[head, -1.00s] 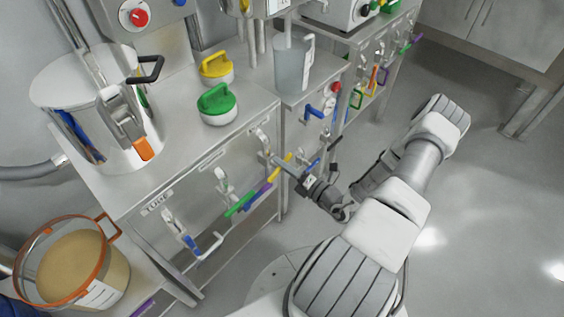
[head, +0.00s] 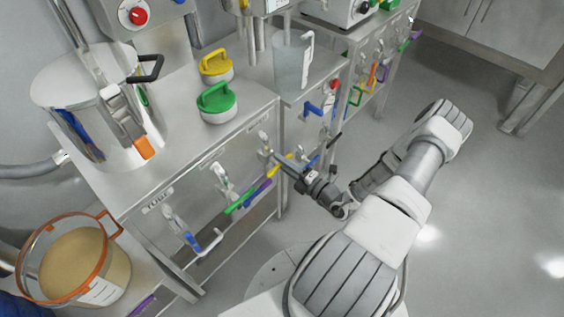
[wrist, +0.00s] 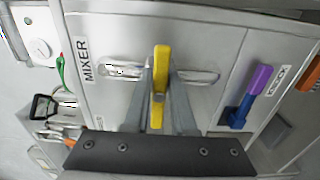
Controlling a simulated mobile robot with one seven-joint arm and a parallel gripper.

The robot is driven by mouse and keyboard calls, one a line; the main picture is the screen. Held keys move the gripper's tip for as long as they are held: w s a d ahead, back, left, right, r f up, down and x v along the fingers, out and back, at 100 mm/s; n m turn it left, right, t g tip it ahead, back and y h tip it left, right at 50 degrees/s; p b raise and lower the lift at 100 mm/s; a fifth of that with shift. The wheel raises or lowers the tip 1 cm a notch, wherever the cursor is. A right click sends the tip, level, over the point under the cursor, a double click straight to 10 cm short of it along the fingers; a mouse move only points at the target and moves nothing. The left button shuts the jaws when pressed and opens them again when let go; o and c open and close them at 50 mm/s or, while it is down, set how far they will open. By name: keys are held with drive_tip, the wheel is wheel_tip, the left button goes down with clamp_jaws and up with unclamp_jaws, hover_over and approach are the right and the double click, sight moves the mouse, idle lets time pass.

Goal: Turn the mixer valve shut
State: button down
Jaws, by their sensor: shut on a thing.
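The mixer valve's yellow handle (wrist: 160,62) stands upright in the middle of the wrist view, beside the printed MIXER label (wrist: 84,60). Pale metal fittings show to its left and right, so the handle lies across them. My gripper (wrist: 159,88) is shut on the handle, with one finger on each side. The valve body behind it is mostly hidden. In the head view my gripper (head: 276,157) reaches the front panel of the bench, and parts of the yellow handle (head: 273,172) show around the fingers.
A green and purple valve handle (head: 240,200) and a blue and white one (head: 205,245) are left along the same panel. A purple and blue handle (wrist: 248,95) is close on the right in the wrist view. Open floor (head: 480,220) lies right of my arm.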

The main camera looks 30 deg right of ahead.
drive_tip(key=shift+s+f, duration=0.1)
drive_tip(key=c, duration=0.8)
unclamp_jaws()
drive_tip(key=shift+o, duration=0.2)
drive_tip(key=p+v, duration=0.2)
drive_tip(key=v, duration=1.5)
drive_tip(key=shift+s, duration=0.15)
